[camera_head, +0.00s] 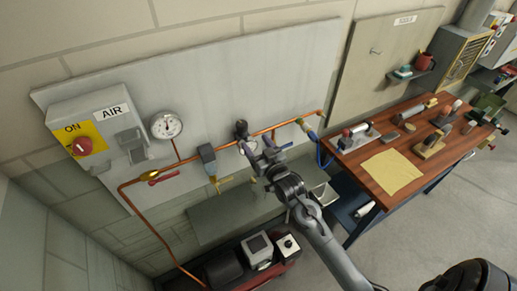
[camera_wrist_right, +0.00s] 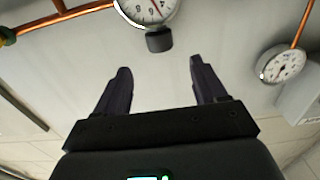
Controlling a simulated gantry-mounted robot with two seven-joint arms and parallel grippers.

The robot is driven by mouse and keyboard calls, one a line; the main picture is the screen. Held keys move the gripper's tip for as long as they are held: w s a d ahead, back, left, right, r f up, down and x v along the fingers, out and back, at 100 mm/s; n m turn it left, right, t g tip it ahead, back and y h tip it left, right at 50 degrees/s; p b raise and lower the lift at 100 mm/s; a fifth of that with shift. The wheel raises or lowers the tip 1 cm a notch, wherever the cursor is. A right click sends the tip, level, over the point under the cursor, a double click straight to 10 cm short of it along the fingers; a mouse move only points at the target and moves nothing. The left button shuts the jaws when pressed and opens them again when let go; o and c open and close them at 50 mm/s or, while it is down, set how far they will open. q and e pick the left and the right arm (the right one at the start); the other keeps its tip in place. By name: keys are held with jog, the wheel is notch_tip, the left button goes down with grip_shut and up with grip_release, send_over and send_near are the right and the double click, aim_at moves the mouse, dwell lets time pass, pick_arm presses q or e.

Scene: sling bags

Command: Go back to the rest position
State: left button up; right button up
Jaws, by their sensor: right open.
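My right arm reaches up from the bottom of the head view, and its gripper (camera_head: 264,156) is in front of the grey wall panel (camera_head: 240,80), close to the copper pipe (camera_head: 284,124). In the right wrist view the two dark fingers of this gripper (camera_wrist_right: 158,72) stand wide apart with nothing between them. A round gauge (camera_wrist_right: 150,8) is beyond the fingertips, cut by the top edge. My left gripper is not in view.
A compressor (camera_head: 225,270) stands below. A wooden workbench (camera_head: 420,165) with a yellow cloth (camera_head: 391,173) and tools is at right. Bare floor lies in front.

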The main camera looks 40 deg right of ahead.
jog(key=shift+s+a, duration=0.15)
jog(key=shift+s, duration=0.4)
jog(key=s+a+f+n+g+y+p, duration=0.1)
jog(key=s+a+g+p, duration=0.4)
jog(key=s, duration=0.9)
jog(key=s+a+f+n+g+y+p, duration=0.2)
jog(key=s+a+g, duration=0.6)
jog(key=s+a, duration=0.5)
jog(key=s+n+y+p, duration=0.1)
jog(key=n+p, duration=0.1)
jog(key=p, duration=0.1)
jog(key=shift+s+f+g+y, duration=0.3)
jog(key=shift+s+g+y, duration=0.05)
jog(key=shift+g+y, duration=0.05)
dwell(1.1)
